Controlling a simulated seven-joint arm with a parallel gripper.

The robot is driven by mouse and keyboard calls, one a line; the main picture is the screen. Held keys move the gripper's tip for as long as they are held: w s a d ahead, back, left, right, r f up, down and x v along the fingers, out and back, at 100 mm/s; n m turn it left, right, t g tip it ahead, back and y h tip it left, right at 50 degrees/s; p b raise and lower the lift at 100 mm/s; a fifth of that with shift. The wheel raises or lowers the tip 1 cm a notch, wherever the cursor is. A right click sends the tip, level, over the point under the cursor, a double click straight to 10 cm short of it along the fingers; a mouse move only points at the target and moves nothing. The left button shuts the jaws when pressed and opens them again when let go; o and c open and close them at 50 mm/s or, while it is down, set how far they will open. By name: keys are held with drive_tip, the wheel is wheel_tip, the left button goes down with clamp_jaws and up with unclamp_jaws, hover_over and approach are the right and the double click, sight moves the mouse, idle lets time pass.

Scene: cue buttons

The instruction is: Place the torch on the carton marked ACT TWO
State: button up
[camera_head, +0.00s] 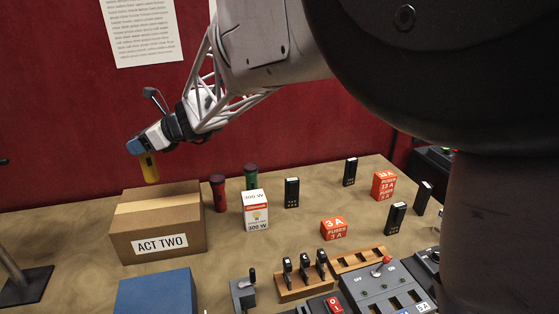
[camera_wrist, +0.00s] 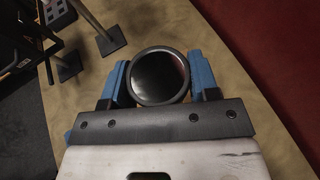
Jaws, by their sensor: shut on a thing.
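My gripper (camera_head: 138,145) is shut on a yellow torch (camera_head: 150,168), which hangs upright below the blue fingers. In the wrist view the torch's round dark end (camera_wrist: 160,77) sits between the blue finger pads of my gripper (camera_wrist: 160,85). The brown carton marked ACT TWO (camera_head: 190,213) stands on the table with its label facing front. In the head view the torch's lower end shows at the carton's back edge; I cannot tell whether it is over the top or behind it. The carton cannot be made out in the wrist view.
A red torch (camera_head: 219,194) and a green torch (camera_head: 251,177) stand right of the carton. A white bulb box (camera_head: 256,210), orange fuse boxes (camera_head: 334,228) and several black items stand further right. A blue box (camera_head: 157,294) and switch panels (camera_head: 385,290) are in front.

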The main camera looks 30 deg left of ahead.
sight(155, 166)
drive_tip(key=shift+s+a+r, duration=0.1)
drive_tip(key=shift+a, duration=0.05)
drive_tip(key=shift+f, duration=2.05)
drive_tip(key=shift+f, duration=2)
drive_tip(key=shift+f, duration=0.15)
drive_tip(key=o, duration=1)
drive_tip(key=shift+o, duration=0.2)
